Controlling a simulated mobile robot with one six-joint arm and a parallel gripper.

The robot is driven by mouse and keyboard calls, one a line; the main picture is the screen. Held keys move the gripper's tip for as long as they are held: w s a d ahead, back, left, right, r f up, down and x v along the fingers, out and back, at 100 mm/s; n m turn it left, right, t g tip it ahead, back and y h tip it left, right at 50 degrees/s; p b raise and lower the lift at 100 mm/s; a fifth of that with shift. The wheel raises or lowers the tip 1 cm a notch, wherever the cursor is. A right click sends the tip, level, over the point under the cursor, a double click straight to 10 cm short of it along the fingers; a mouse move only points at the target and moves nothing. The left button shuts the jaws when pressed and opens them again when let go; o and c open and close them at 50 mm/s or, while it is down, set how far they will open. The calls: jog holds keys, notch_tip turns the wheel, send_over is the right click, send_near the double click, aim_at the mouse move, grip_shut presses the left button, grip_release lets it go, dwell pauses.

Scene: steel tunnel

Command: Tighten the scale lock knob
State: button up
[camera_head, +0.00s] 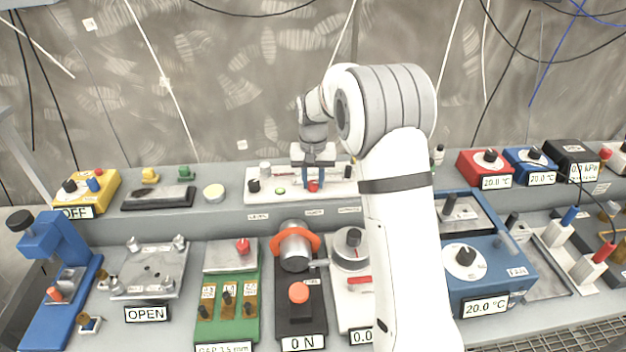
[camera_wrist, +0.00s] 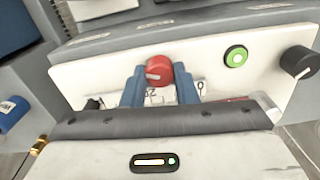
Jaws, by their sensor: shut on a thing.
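The red knob (camera_head: 313,187) sits on the white panel (camera_head: 268,197) on the raised back shelf. It also shows in the wrist view (camera_wrist: 159,69), with a pale mark on its face. Printed scale figures lie beside it, partly hidden by my gripper. My gripper (camera_head: 313,181) reaches down to the panel from above. Its two blue fingers (camera_wrist: 160,80) stand on either side of the red knob and are shut on it. I cannot read a label naming the knob.
On the same panel are a green button (camera_wrist: 236,57) and a black knob (camera_wrist: 298,62). The wall behind has hanging cables.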

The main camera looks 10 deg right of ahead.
aim_at(313, 182)
jog(key=shift+r+m, duration=0.1)
jog(key=shift+m, duration=0.4)
jog(key=o, duration=1)
jog(key=shift+r+b, duration=0.4)
jog(key=shift+r, duration=3.45)
